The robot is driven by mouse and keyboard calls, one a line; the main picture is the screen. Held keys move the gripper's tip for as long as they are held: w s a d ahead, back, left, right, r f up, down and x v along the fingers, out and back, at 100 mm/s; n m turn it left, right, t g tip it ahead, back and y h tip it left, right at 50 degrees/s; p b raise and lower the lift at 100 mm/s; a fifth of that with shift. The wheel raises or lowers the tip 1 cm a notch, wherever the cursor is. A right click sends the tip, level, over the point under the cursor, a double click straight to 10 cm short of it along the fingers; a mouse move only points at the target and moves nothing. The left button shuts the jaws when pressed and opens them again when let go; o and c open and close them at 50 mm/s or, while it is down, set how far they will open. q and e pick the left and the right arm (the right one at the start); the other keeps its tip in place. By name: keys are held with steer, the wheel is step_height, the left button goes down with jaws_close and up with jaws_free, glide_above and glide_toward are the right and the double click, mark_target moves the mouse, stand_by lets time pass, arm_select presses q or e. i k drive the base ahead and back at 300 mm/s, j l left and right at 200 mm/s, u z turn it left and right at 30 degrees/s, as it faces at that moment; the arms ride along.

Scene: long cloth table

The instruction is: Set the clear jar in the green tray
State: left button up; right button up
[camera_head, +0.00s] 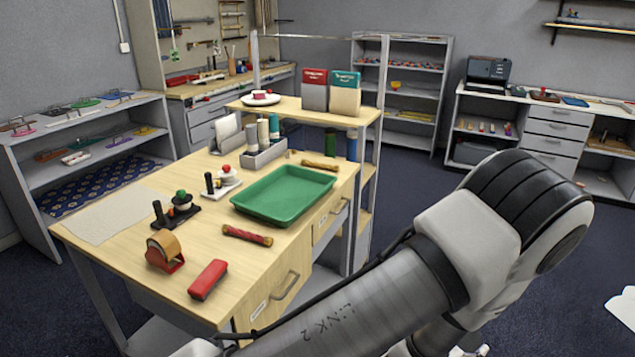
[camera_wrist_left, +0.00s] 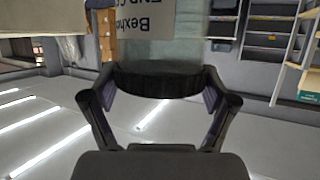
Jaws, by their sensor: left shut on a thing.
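The green tray (camera_head: 284,194) lies empty on the wooden table in the head view. In the left wrist view, my left gripper (camera_wrist_left: 157,95) is shut on what looks like the clear jar (camera_wrist_left: 190,50). A dark band, seemingly its lid, sits between the fingers. The see-through, greenish body extends beyond them with a pale label, cut off by the picture's top edge. My left gripper and the jar are not in the head view, so their place relative to the tray cannot be told. My right gripper is not in view.
Close around the tray are a red rolled item (camera_head: 247,235), a brown item (camera_head: 319,165), a grey caddy (camera_head: 263,155) with cylinders, and a black stand (camera_head: 176,212). A tape dispenser (camera_head: 165,251) and a red block (camera_head: 208,279) lie nearer. A raised shelf (camera_head: 290,108) stands behind.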

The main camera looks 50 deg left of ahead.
mark_target(288, 184)
steer(key=i+j+u, duration=0.1)
steer(key=i+j, duration=0.15)
steer(key=i, duration=0.4)
steer(key=i+j+u, duration=0.1)
steer(key=i+j, duration=0.15)
steer(key=i, duration=0.4)
steer(key=i+j+u, duration=0.15)
steer(key=i, duration=0.55)
steer(key=i+j+u, duration=0.1)
steer(key=i, duration=0.55)
